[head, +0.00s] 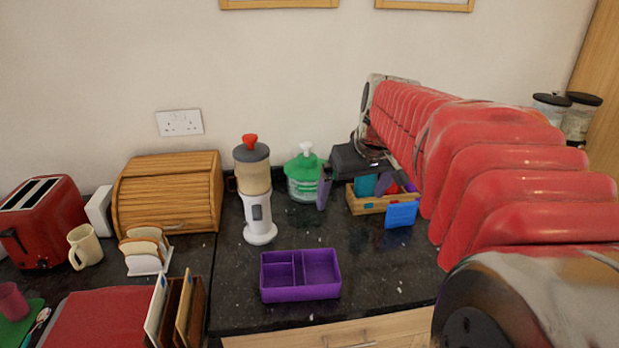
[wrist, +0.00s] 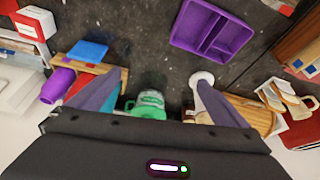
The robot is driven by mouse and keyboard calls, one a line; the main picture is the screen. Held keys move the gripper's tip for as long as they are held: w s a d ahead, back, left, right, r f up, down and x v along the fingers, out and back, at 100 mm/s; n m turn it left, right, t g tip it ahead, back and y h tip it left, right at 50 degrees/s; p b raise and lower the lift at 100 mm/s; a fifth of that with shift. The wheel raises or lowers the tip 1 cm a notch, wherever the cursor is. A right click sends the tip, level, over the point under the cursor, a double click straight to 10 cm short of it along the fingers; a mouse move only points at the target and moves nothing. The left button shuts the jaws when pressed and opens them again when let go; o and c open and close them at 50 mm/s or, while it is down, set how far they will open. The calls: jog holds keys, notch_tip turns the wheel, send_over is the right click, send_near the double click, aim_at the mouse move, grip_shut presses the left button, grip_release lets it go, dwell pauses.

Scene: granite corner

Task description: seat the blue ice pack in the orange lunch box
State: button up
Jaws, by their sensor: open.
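The blue ice pack (head: 401,214) is a flat blue slab at the front right of a small wooden crate; I cannot tell whether it leans on it. It also shows in the wrist view (wrist: 87,50). My gripper (head: 351,198) is open and empty, left of the ice pack and behind the box. Its spread fingers also show in the wrist view (wrist: 160,78).
The wooden crate (head: 366,207) holds teal, red and purple items. A green-lidded jar (head: 304,176) and a tall grinder-like appliance (head: 257,195) stand near my gripper. A bread bin (head: 168,192) is further left. The counter between lunch box and crate is clear.

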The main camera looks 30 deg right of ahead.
jog(key=w+d+f, duration=0.1)
jog(key=d, duration=1)
jog(key=w+d+f+m, duration=0.1)
jog(key=d, duration=1.1)
jog(key=shift+d+f+g, duration=0.15)
jog(key=shift+f+g, duration=0.15)
send_over(404, 204)
jog(key=s, duration=0.2)
jog(key=shift+f, duration=4)
jog(key=shift+a+x, duration=0.2)
jog(key=shift+x, duration=2.35)
jog(key=shift+s+f, duration=0.1)
